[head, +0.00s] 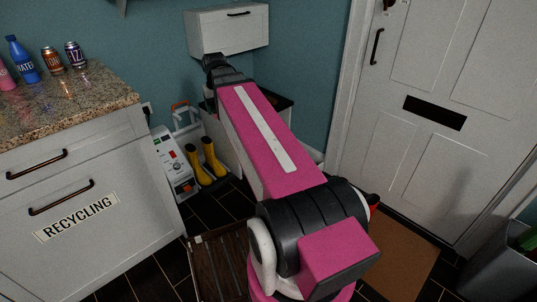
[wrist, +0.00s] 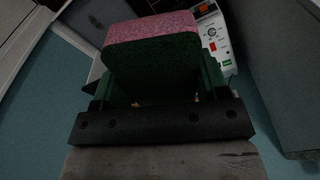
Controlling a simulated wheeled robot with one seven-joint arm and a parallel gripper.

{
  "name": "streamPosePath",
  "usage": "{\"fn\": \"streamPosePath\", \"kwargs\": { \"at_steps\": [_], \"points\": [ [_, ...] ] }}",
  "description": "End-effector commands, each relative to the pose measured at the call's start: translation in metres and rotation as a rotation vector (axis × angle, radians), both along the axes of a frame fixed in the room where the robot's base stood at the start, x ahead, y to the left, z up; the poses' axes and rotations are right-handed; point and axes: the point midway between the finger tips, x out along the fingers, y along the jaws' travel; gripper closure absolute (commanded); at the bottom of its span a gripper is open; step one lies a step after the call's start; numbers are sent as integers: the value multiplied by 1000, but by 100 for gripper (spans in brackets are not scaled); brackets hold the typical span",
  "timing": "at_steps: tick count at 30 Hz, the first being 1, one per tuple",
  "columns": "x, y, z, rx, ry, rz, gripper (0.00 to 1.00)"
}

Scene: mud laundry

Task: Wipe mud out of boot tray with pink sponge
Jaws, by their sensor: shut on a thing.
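My gripper (wrist: 158,80) is shut on the pink sponge (wrist: 152,28), with a green finger on each side of it. The sponge has a pink layer and a dark green face toward the wrist camera. In the head view my arm reaches toward the back corner and hides the gripper and sponge. Two yellow boots (head: 210,157) stand upright on the floor beside the white machine, on a dark flat surface (head: 214,187) that may be the boot tray. I cannot make out mud on it.
A granite counter (head: 70,105) with cans and bottles stands at left above the recycling cabinet (head: 80,205). A white machine (head: 174,163) also shows in the wrist view (wrist: 212,36). A brown slatted rack (head: 220,268) is in front; a door (head: 430,95) and brown mat (head: 400,250) are right.

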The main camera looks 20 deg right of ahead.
Motion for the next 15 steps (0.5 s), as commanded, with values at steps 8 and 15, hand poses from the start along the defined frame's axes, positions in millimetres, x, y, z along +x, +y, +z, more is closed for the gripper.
{"fn": "streamPosePath", "kwargs": {
  "at_steps": [8,15],
  "points": [
    [72,-41,-40,1,8,37,51],
    [139,-96,-96,2,10,86,51]
  ]
}}
